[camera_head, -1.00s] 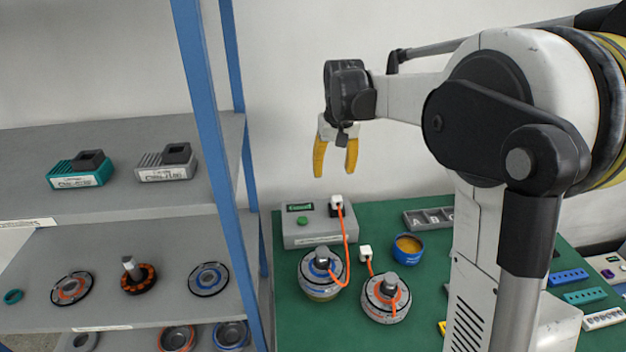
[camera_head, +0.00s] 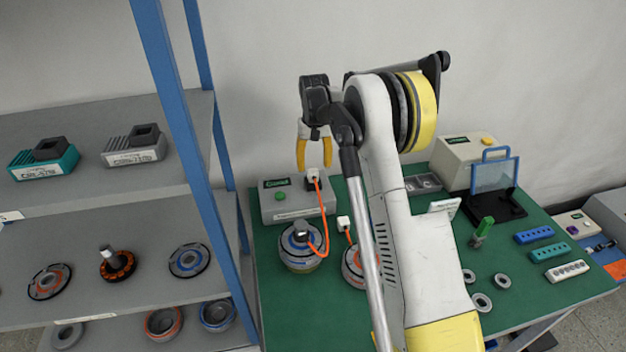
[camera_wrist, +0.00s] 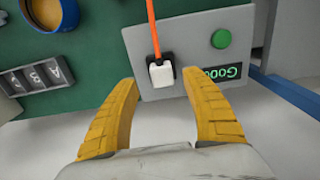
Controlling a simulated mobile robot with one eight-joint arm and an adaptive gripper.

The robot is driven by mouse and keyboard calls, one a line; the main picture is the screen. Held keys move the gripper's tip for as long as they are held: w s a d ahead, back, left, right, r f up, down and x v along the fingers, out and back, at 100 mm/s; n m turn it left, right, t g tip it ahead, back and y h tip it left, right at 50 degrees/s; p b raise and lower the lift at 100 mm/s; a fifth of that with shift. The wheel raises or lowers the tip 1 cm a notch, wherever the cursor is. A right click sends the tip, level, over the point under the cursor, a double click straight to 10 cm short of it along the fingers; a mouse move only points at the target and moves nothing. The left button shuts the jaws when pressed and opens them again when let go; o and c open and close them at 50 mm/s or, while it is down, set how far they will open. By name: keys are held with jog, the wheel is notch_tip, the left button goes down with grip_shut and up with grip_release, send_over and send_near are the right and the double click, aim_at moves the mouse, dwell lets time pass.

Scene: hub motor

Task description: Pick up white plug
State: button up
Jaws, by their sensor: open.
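A white plug (camera_head: 313,174) sits on the grey tester box (camera_head: 290,205), with an orange cable running to the blue-ringed hub motor (camera_head: 301,251). In the wrist view this plug (camera_wrist: 161,75) is in a black socket on the box face. My gripper (camera_head: 314,160) is open and empty, yellow fingers pointing down close above the plug. In the wrist view the plug lies between the two fingertips (camera_wrist: 159,86), and I see no contact. A second white plug (camera_head: 344,223) stands on the green table, beside the orange-ringed motor (camera_head: 352,268), which my arm partly hides.
A blue-framed shelf (camera_head: 185,140) with motor parts stands at the left. A press-like fixture (camera_head: 495,185) and loose rings (camera_head: 481,302) are at the right on the table.

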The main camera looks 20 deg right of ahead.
aim_at(313, 171)
notch_tip(313, 171, down, 5)
jog(key=shift+w+a+r+b, duration=0.1)
jog(key=shift+w+a+b, duration=0.05)
jog(key=shift+b, duration=0.8)
jog(key=shift+r, duration=0.1)
grip_shut()
